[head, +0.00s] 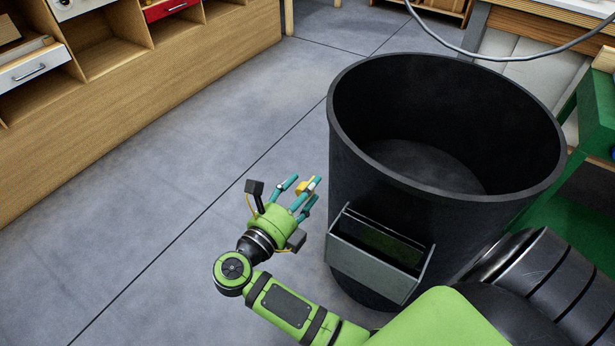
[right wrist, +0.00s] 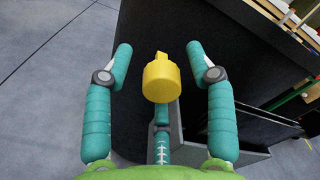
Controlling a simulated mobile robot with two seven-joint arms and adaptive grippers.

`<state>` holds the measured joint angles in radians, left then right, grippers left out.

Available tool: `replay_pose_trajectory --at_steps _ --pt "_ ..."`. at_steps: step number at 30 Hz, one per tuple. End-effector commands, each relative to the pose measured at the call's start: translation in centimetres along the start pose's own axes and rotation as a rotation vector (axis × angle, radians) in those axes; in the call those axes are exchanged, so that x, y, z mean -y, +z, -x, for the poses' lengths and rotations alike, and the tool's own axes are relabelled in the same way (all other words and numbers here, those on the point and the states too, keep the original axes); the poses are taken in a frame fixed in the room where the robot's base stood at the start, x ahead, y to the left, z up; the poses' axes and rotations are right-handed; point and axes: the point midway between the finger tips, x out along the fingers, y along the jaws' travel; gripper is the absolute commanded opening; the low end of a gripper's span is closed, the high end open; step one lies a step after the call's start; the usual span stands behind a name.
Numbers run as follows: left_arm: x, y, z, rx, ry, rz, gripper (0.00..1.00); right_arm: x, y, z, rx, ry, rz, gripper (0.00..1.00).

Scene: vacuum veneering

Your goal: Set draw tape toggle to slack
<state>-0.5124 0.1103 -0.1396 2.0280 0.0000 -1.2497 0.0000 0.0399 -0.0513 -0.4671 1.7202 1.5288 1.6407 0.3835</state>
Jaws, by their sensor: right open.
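My right gripper (head: 300,191) is open, with its teal fingers spread, beside the left side of a large black bin. In the right wrist view the right gripper (right wrist: 160,68) has a small yellow cylindrical piece (right wrist: 160,80) with a narrow tab between its spread fingers. The yellow piece also shows among the fingers in the head view (head: 307,186). I cannot tell whether it touches a finger or what it belongs to. I cannot make out a draw tape or a toggle marked as such. My left gripper is not in view.
The black bin (head: 350,165) stands open on the grey floor, with a grey tray-like holder (head: 370,265) on its near side. A wooden shelf unit (head: 150,95) runs along the left. A green frame (head: 595,110) stands at the right. Floor left of the gripper is clear.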

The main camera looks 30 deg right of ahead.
Motion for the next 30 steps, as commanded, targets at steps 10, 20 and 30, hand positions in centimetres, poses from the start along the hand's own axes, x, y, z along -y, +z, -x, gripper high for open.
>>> replay_pose_trajectory --at_steps 10,20,30 --pt "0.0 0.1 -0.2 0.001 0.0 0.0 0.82 0.0 -0.1 0.0 0.001 0.0 0.001 0.44" --pt "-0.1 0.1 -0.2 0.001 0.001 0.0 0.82 0.0 0.0 -0.2 0.002 -0.001 0.001 0.0" --pt "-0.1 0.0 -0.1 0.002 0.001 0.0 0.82 0.1 0.0 -4.5 0.004 -0.002 0.001 0.0"
